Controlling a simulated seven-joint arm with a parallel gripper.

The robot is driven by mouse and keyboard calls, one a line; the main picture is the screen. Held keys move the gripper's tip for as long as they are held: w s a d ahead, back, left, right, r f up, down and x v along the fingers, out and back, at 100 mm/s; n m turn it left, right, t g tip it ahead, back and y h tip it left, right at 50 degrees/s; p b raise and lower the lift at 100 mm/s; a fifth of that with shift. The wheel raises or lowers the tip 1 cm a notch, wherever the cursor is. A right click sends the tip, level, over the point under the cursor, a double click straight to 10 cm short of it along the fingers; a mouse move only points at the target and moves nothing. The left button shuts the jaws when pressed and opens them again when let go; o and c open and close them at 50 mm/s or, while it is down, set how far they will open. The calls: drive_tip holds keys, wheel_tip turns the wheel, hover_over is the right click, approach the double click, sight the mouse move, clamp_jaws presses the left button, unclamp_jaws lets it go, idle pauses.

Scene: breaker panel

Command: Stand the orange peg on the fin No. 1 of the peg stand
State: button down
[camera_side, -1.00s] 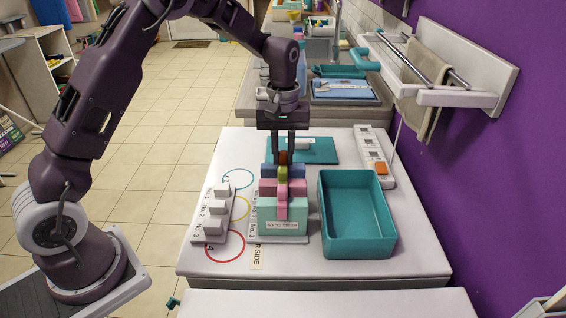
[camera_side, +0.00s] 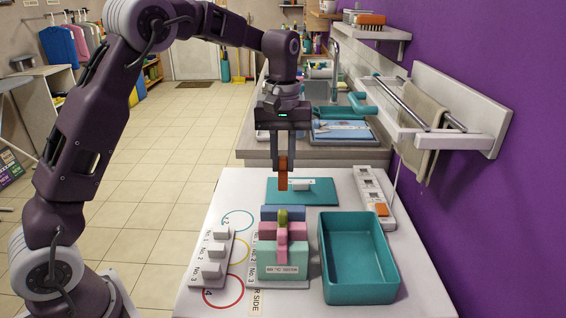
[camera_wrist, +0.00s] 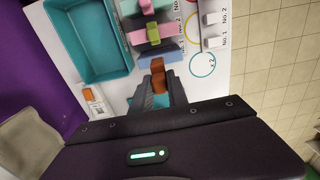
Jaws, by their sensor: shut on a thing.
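The orange peg (camera_side: 283,180) hangs roughly upright in my gripper (camera_side: 283,163), which is shut on its upper part. The wrist view also shows the peg (camera_wrist: 158,73) between the fingers. It is in the air, beyond the stepped block. The white peg stand (camera_side: 209,262) is nearer and to the left, with three pale fins in a row. Fin No. 1 (camera_side: 221,233) is the farthest and stands bare; it also shows in the wrist view (camera_wrist: 214,41).
The stepped blue, pink and teal block (camera_side: 282,259) carries a green peg (camera_side: 283,217) and a pink piece. A teal tray (camera_side: 357,285) is to its right. A teal mat (camera_side: 330,191) with a white item lies behind. Coloured rings mark the tabletop.

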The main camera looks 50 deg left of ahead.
sight(283, 157)
drive_tip(key=shift+r, duration=2.95)
drive_tip(key=s+a+f, duration=1.1)
drive_tip(key=shift+a, duration=0.25)
drive_tip(key=shift+s, duration=0.1)
drive_tip(key=shift+f, duration=3.45)
drive_tip(key=shift+f, duration=2.25)
drive_tip(key=c, duration=1.2)
unclamp_jaws()
